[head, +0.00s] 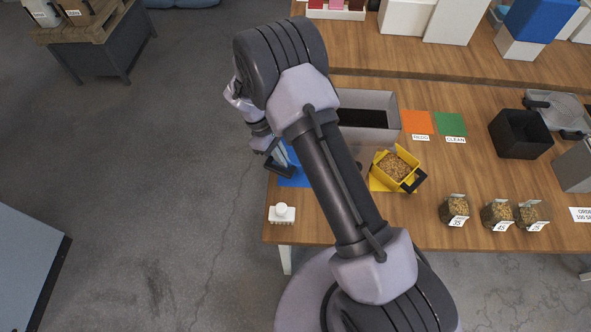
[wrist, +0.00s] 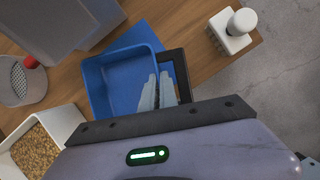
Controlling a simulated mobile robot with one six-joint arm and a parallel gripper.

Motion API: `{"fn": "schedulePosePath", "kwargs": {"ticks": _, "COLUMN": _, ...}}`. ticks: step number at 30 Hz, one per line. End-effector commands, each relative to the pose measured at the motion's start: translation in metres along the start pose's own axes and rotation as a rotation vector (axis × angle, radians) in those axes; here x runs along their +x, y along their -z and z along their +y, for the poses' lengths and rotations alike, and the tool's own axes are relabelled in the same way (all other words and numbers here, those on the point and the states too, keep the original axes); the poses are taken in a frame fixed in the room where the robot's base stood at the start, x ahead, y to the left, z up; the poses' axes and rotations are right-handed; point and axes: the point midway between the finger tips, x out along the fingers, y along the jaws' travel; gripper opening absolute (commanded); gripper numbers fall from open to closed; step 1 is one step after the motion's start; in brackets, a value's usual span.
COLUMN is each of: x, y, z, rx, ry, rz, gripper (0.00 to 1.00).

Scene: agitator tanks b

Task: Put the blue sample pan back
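The blue sample pan (wrist: 108,85) is an open, empty-looking box with a black loop handle (wrist: 181,72) on its right in the wrist view. It is over the blue mat (wrist: 135,37), turned a little against the mat's edges. I cannot tell whether it touches the mat. My gripper (wrist: 157,90) has its pale fingers close together at the pan's handle side and looks shut on it; the exact contact is unclear. In the head view the fingers (head: 281,154) and black handle (head: 279,170) show at the table's left edge, while my arm hides most of the pan.
A grey bin (head: 372,107) stands behind. A yellow pan of pellets (head: 395,167) is on a yellow mat to the right. A white bottle in a block (head: 282,214) stands near the front-left corner. The wrist view shows a white container of pellets (wrist: 40,140) and a red-knobbed cup (wrist: 20,82).

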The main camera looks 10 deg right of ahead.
Motion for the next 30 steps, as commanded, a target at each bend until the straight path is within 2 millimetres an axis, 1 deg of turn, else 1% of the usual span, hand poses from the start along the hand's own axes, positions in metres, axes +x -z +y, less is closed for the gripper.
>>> {"fn": "schedulePosePath", "kwargs": {"ticks": 1, "x": 0.006, "y": -0.013, "z": 0.000, "rx": 0.001, "ry": 0.001, "rz": 0.000, "gripper": 0.00}}
{"fn": "schedulePosePath", "kwargs": {"ticks": 3, "x": 0.011, "y": -0.027, "z": 0.000, "rx": 0.001, "ry": 0.001, "rz": -0.001, "gripper": 0.00}}
{"fn": "schedulePosePath", "kwargs": {"ticks": 6, "x": 0.017, "y": -0.036, "z": 0.000, "rx": -0.001, "ry": 0.001, "rz": -0.002, "gripper": 0.00}}
{"fn": "schedulePosePath", "kwargs": {"ticks": 8, "x": 0.025, "y": -0.034, "z": 0.000, "rx": -0.002, "ry": 0.001, "rz": -0.002, "gripper": 0.00}}
{"fn": "schedulePosePath", "kwargs": {"ticks": 12, "x": 0.049, "y": -0.024, "z": -0.001, "rx": -0.002, "ry": 0.001, "rz": -0.002, "gripper": 0.00}}
{"fn": "schedulePosePath", "kwargs": {"ticks": 19, "x": 0.049, "y": -0.024, "z": 0.000, "rx": -0.002, "ry": 0.000, "rz": -0.001, "gripper": 0.00}}
{"fn": "schedulePosePath", "kwargs": {"ticks": 22, "x": 0.052, "y": -0.022, "z": 0.000, "rx": -0.002, "ry": 0.000, "rz": -0.002, "gripper": 0.00}}
{"fn": "schedulePosePath", "kwargs": {"ticks": 26, "x": 0.051, "y": -0.022, "z": 0.000, "rx": -0.002, "ry": 0.000, "rz": -0.002, "gripper": 0.25}}
{"fn": "schedulePosePath", "kwargs": {"ticks": 30, "x": 0.051, "y": -0.022, "z": 0.000, "rx": -0.002, "ry": 0.000, "rz": -0.002, "gripper": 0.25}}
